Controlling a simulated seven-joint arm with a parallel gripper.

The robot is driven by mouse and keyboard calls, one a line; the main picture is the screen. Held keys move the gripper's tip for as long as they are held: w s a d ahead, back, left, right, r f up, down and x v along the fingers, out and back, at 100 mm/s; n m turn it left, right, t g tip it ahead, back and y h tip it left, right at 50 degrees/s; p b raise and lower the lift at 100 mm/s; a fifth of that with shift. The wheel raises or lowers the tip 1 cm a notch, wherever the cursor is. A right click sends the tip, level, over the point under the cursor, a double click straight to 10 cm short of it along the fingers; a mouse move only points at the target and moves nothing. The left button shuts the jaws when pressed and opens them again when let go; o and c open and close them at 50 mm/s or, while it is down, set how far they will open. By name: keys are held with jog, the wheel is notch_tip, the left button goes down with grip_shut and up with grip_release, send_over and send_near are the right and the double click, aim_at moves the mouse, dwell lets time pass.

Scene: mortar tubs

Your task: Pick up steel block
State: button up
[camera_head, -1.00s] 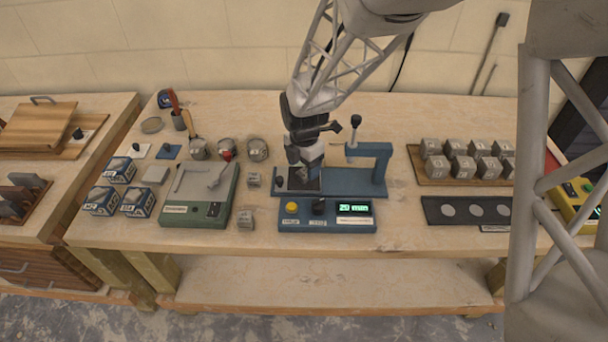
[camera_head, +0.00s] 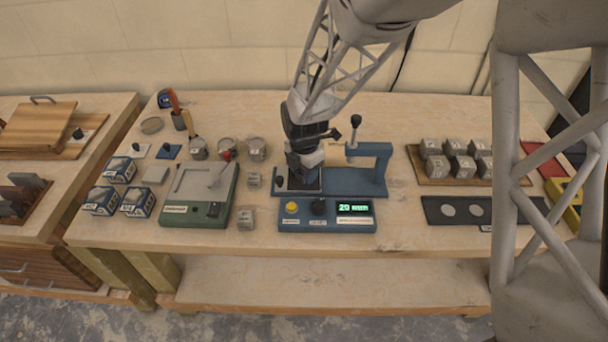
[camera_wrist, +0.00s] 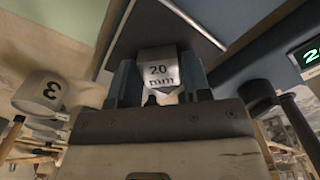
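The steel block (camera_wrist: 158,68), a small grey cube marked "20 mm", shows in the wrist view between the two fingers of my gripper (camera_wrist: 160,80). The fingers stand close on both sides of it; I cannot tell whether they press on it. In the head view my gripper (camera_head: 303,180) points down over the dark plate on the left part of the blue press device (camera_head: 350,184). There the block is hidden by the gripper.
A blue control box (camera_head: 327,222) with a "20 mm" display stands in front. A green-grey device (camera_head: 186,210) and loose cubes (camera_head: 246,219) lie to the left. A wooden tray (camera_head: 429,180) of marked cubes and a dark slotted tray (camera_head: 433,213) lie to the right.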

jog(key=c, duration=0.7)
notch_tip(320, 180, up, 10)
dwell(0.4)
dwell(0.5)
